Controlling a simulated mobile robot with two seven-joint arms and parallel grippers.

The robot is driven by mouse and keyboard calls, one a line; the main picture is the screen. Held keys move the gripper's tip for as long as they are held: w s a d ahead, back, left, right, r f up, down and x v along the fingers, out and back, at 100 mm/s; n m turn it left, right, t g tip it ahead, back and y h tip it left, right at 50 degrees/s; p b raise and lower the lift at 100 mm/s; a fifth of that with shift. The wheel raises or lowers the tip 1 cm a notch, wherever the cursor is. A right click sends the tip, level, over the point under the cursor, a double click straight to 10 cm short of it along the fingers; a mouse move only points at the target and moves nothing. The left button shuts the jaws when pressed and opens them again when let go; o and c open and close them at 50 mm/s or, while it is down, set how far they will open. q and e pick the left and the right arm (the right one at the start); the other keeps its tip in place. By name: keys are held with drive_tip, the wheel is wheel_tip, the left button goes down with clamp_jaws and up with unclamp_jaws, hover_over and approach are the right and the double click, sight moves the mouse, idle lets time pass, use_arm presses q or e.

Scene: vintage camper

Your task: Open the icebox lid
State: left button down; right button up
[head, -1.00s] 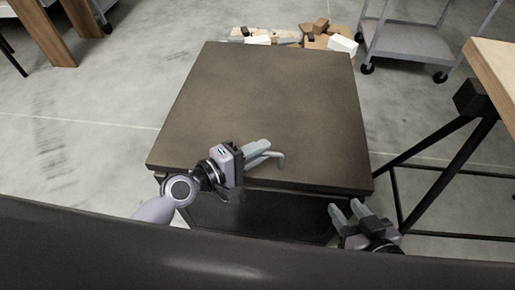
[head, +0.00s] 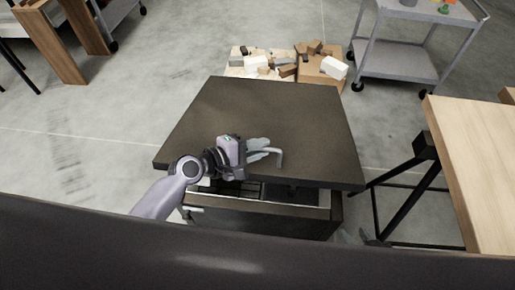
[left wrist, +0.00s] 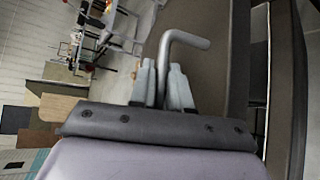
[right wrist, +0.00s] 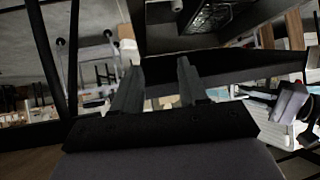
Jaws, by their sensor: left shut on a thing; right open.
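The icebox lid (head: 265,105) is a flat dark brown slab. Its near edge is raised above the icebox body (head: 262,222), and a gap shows part of the dark interior with a light rim. My left gripper (head: 265,149) is shut on this handle; the left wrist view shows the fingers (left wrist: 161,82) around the bar (left wrist: 186,39). My right gripper (right wrist: 155,82) is open and empty. In the head view it is mostly hidden at the lower right, beside the icebox.
A wooden-topped table (head: 480,165) with black legs stands close on the right. A grey cart (head: 405,65) is at the back right.

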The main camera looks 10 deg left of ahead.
use_arm(q)
drive_tip(key=w+r+p, duration=0.4)
drive_tip(key=r, duration=0.3)
drive_tip(key=w+r+n+g+p, duration=0.1)
drive_tip(key=w+r+p, duration=0.4)
drive_tip(key=r, duration=0.3)
drive_tip(key=shift+w+r+y, duration=0.2)
drive_tip(key=shift+w+y, duration=0.05)
drive_tip(key=shift+y, duration=0.05)
drive_tip(key=c, duration=1.2)
unclamp_jaws()
drive_tip(key=shift+f, duration=0.2)
drive_tip(key=shift+s+a, duration=0.15)
